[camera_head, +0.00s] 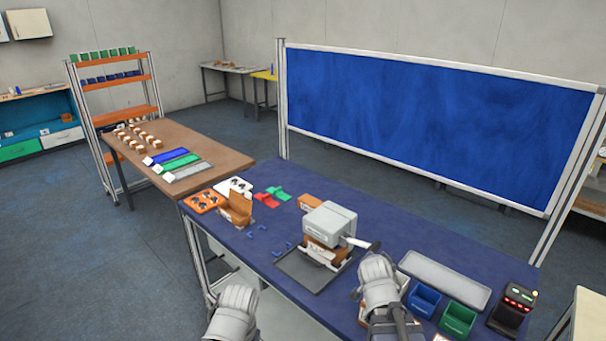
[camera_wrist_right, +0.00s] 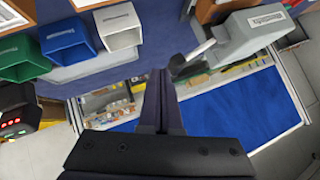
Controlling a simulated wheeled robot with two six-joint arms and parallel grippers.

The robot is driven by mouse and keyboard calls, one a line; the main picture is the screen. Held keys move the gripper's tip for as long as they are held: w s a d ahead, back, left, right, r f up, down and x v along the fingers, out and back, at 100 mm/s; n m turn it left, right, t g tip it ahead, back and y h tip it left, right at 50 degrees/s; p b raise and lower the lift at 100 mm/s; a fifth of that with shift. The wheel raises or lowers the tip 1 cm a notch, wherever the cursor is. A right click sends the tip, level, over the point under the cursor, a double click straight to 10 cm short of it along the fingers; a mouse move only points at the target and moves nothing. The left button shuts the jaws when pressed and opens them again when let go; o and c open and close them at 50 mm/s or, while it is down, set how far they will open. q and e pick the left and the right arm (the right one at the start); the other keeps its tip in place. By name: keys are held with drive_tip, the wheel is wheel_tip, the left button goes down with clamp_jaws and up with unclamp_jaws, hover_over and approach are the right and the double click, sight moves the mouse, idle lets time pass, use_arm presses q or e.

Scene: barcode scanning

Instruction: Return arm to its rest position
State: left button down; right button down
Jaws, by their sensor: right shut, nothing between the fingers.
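My right arm (camera_head: 378,280) shows at the bottom centre of the head view, over the front of the blue table (camera_head: 395,205). My right gripper (camera_wrist_right: 160,75) is shut and empty in the right wrist view, its two dark fingers together. It is apart from the bins and the grey machine. A light grey part of my left arm (camera_head: 234,315) shows at the bottom edge of the head view, in front of the table. My left gripper does not show.
The grey machine with a handle (camera_head: 330,223) stands mid-table. A grey tray (camera_head: 445,278), blue bin (camera_head: 424,299), green bin (camera_head: 458,319) and black device with red lights (camera_head: 512,306) are at the right. Orange and white holders (camera_head: 202,202) are at the left. A blue board (camera_head: 430,125) stands behind.

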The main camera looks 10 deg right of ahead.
drive_tip(key=s+a+f+n+g+y, duration=0.1)
drive_tip(key=s+a+f+n+g, duration=0.2)
drive_tip(key=a, duration=0.5)
drive_tip(key=s+a+f+n+g+y, duration=0.1)
drive_tip(key=s+a+f+n+y, duration=0.15)
drive_tip(key=a+n, duration=0.4)
drive_tip(key=s+a+f+n+g, duration=0.2)
drive_tip(key=s+a+n+g, duration=0.3)
drive_tip(key=s+a, duration=0.6)
drive_tip(key=shift+s+a+f+n, duration=0.25)
drive_tip(key=shift+s+a+n, duration=0.05)
drive_tip(key=shift+a+n, duration=0.6)
